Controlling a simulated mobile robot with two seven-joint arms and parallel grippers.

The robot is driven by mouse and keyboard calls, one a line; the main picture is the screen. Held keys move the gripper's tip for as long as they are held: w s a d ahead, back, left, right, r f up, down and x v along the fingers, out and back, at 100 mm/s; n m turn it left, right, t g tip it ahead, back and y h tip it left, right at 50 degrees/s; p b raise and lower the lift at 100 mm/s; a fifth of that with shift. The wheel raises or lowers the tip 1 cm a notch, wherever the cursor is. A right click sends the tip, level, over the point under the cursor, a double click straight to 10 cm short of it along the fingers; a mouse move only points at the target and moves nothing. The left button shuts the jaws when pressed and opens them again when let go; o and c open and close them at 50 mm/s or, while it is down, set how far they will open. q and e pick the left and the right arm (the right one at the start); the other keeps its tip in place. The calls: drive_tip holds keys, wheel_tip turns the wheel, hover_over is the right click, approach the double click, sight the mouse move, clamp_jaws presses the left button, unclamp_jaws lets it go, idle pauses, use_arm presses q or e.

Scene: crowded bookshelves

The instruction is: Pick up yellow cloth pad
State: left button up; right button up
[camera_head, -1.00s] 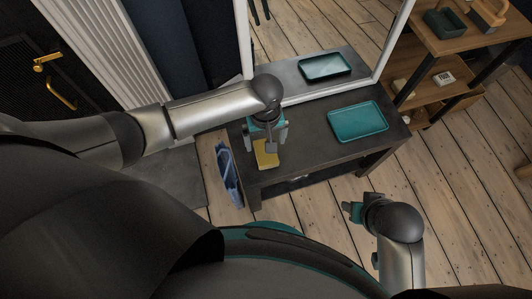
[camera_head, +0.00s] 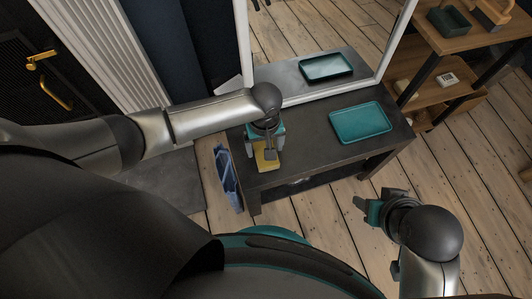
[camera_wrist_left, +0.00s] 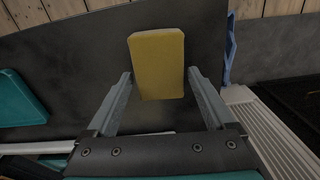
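The yellow cloth pad (camera_head: 267,160) lies on the dark table (camera_head: 302,159), near the table's left end. In the left wrist view the pad (camera_wrist_left: 157,62) is a yellow block shape with its near end between the two fingers. My left gripper (camera_head: 268,152) is above the pad and partly hides it. In the left wrist view the left gripper (camera_wrist_left: 160,82) is open, with a gap between each finger and the pad. My right gripper (camera_head: 365,207) is off to the right, over the wooden floor; its finger opening is not clear.
A teal tray (camera_head: 360,123) lies on the table to the right of the pad. A mirror (camera_head: 318,60) stands behind and reflects the tray. A blue cloth (camera_head: 228,180) hangs at the table's left end. A wooden shelf (camera_head: 433,88) stands at the right.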

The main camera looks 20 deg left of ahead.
use_arm(q)
drive_tip(key=c, duration=1)
drive_tip(key=shift+r, duration=0.1)
wheel_tip(320, 180, up, 8)
drive_tip(key=p, duration=0.5)
drive_tip(key=shift+r+p, duration=3.25)
drive_tip(key=shift+r, duration=2.65)
use_arm(e)
drive_tip(key=s+d+f, duration=0.1)
drive_tip(key=s+f, duration=0.2)
drive_tip(key=f, duration=0.3)
drive_tip(key=s+d+f+g, duration=0.1)
drive_tip(key=s+d+f, duration=0.1)
drive_tip(key=f, duration=0.5)
drive_tip(key=s+d+f+g+h, duration=0.1)
drive_tip(key=s+d+f, duration=0.1)
drive_tip(key=s+f, duration=0.2)
drive_tip(key=shift+s+d+f, duration=0.25)
drive_tip(key=shift+s+f, duration=0.1)
drive_tip(key=shift+f, duration=1.3)
